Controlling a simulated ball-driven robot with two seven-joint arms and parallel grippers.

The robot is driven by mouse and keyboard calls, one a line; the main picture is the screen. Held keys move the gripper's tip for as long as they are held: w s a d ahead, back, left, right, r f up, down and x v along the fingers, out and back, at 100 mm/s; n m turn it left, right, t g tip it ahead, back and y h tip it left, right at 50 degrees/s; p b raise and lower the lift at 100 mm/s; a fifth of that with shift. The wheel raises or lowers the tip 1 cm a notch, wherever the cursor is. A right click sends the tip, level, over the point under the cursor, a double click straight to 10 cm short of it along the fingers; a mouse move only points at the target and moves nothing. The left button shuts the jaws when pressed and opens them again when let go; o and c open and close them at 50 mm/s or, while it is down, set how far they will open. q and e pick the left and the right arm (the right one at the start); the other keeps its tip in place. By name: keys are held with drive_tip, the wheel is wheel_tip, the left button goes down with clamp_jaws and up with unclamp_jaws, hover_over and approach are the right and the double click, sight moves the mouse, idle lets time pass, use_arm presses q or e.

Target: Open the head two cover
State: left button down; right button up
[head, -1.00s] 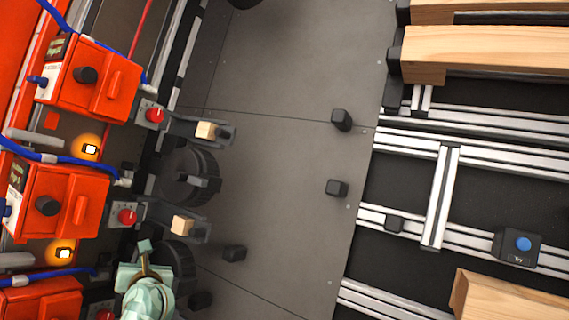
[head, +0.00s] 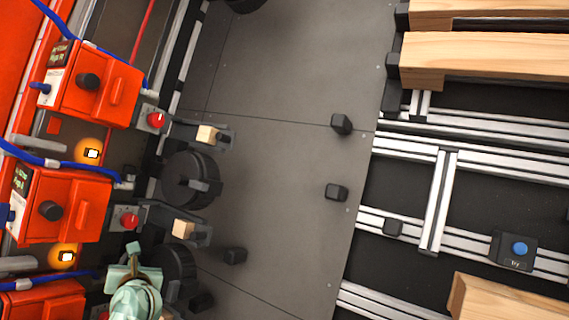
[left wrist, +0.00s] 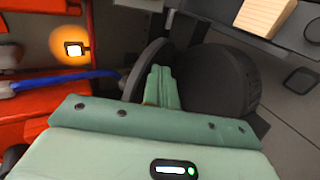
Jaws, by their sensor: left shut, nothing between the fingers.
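Orange-red head units stand in a column at the left: an upper one (head: 115,85), a middle one (head: 80,205) and a lower one (head: 45,300) cut by the frame edge. My left gripper (head: 132,248), pale green, is shut and empty beside the lower black drum (head: 180,268), right of the lower units. In the left wrist view its closed fingers (left wrist: 160,85) point at the black drum (left wrist: 215,80). My right gripper is not in view.
Glowing amber lamps (head: 92,153) sit between the units, with blue hoses and red knobs (head: 129,220) nearby. Wooden blocks (head: 207,133) sit on brackets. Another drum (head: 188,180) lies above. The grey plate (head: 280,80) is mostly clear; aluminium rails and timber (head: 480,55) fill the right.

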use_arm(q)
drive_tip(key=shift+a+r+p, duration=0.3)
drive_tip(key=shift+a, duration=0.9)
drive_tip(key=shift+w+a+r, duration=0.1)
drive_tip(key=shift+a+r, duration=0.15)
drive_tip(key=shift+a, duration=0.9)
drive_tip(key=shift+w+a+r, duration=0.1)
drive_tip(key=shift+w+a, duration=0.1)
drive_tip(key=shift+a, duration=0.3)
drive_tip(key=shift+w+a+r, duration=0.1)
drive_tip(key=shift+w+a, duration=0.05)
drive_tip(key=shift+a, duration=0.3)
drive_tip(key=shift+w+a+f, duration=0.1)
drive_tip(key=shift+a, duration=0.05)
